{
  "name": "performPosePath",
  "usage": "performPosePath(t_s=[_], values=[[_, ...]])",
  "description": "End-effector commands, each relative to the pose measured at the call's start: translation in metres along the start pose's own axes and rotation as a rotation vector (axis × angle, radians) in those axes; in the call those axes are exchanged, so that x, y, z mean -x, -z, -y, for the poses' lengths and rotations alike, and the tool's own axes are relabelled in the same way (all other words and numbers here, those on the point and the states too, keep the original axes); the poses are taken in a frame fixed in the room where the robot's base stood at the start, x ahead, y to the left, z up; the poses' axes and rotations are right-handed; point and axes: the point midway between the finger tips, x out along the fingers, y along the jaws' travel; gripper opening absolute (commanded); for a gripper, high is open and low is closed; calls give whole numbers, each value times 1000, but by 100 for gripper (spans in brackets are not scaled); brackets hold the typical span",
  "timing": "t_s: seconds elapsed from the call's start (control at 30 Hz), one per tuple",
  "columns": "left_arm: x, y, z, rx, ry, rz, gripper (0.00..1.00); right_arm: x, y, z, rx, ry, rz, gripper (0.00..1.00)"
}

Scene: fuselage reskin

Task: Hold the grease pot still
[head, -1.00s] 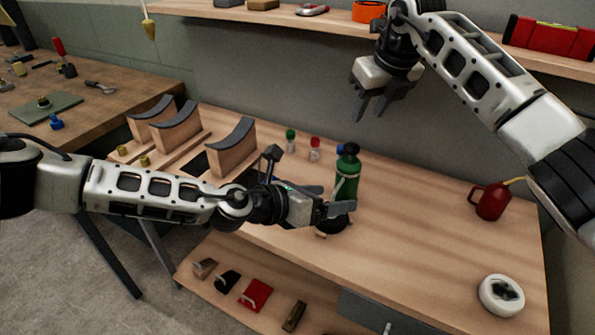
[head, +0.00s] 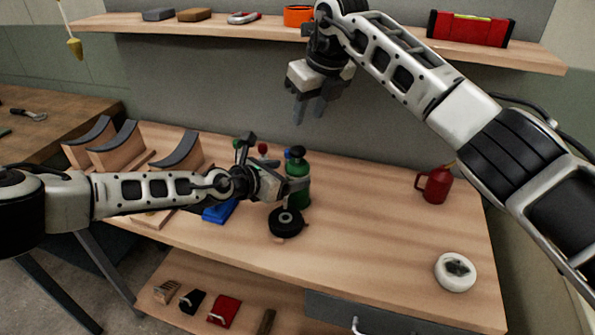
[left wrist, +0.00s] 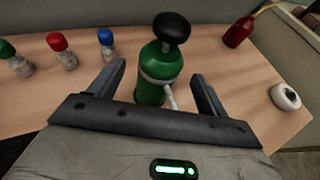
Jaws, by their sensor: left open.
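The grease pot, as I take it, is the green canister (head: 297,170) with a black knob, standing upright on the bench. It also shows in the left wrist view (left wrist: 158,72), with a pale band and a small pale spout. My left gripper (head: 296,186) is open at the canister's side. In the left wrist view my two fingers (left wrist: 160,84) lie on either side of the green body, with gaps showing. My right gripper (head: 306,110) hangs open and empty above the back of the bench, below the shelf.
A black ring-like part (head: 286,223) lies just in front of the canister. Small bottles with green, red (left wrist: 65,52) and blue caps stand behind-left. A red can (head: 435,185) and a white roll (head: 456,271) are at the right. Curved wooden blocks (head: 180,153) stand left.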

Motion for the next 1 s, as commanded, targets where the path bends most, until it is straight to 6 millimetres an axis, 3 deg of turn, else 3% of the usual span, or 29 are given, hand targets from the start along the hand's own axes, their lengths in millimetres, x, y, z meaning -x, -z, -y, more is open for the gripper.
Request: performPosePath(t_s=[0.1,0.3,0.77,0.8,1.0], values=[[-21,1,2,7,0,0,77,0,0,0,0,0,0,36],[-39,-1,0,1,-1,2,77,0,0,0,0,0,0,36],[-47,0,0,1,1,0,77,0,0,0,0,0,0,36],[-47,0,0,1,1,0,74,0,0,0,0,0,0,36],[-47,0,0,1,0,0,18,0,0,0,0,0,0,36]])
